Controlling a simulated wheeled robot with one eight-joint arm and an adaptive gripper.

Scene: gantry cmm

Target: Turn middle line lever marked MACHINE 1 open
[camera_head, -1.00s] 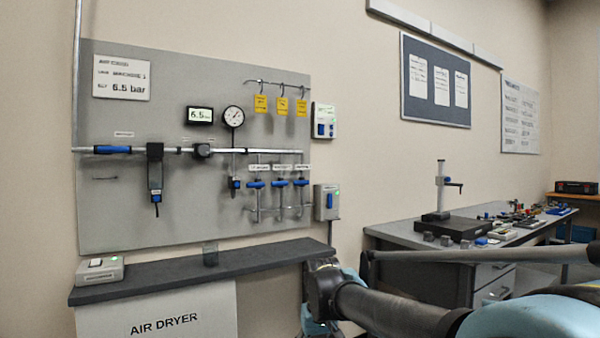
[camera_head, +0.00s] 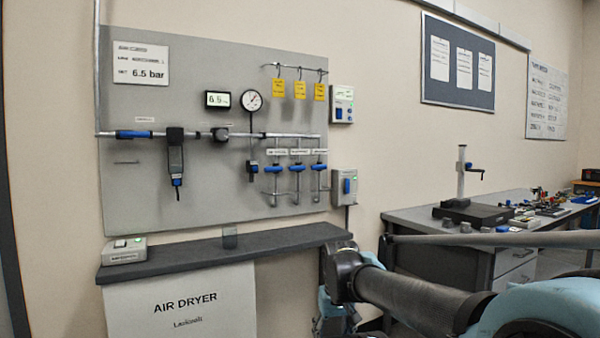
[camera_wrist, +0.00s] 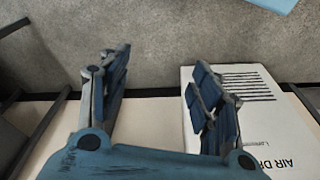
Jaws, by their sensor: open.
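The middle line lever (camera_head: 297,168) is the blue handle in the middle of three on the grey wall panel. It looks horizontal, across its vertical pipe. A small white label sits above each lever; the middle label's text is too small to read. Similar blue levers stand on its left (camera_head: 273,169) and right (camera_head: 319,167). My gripper (camera_wrist: 162,100) shows in the wrist view with its two fingers apart and nothing between them. It is low, over the floor near the air dryer, well away from the levers. In the head view my arm hides the gripper.
A dark shelf (camera_head: 190,255) above the white air dryer cabinet (camera_head: 180,300) juts out below the panel. A grey switch box (camera_head: 345,185) is right of the levers. A desk (camera_head: 410,217) with tools stands at the right. Yellow tags (camera_head: 299,90) hang above the levers.

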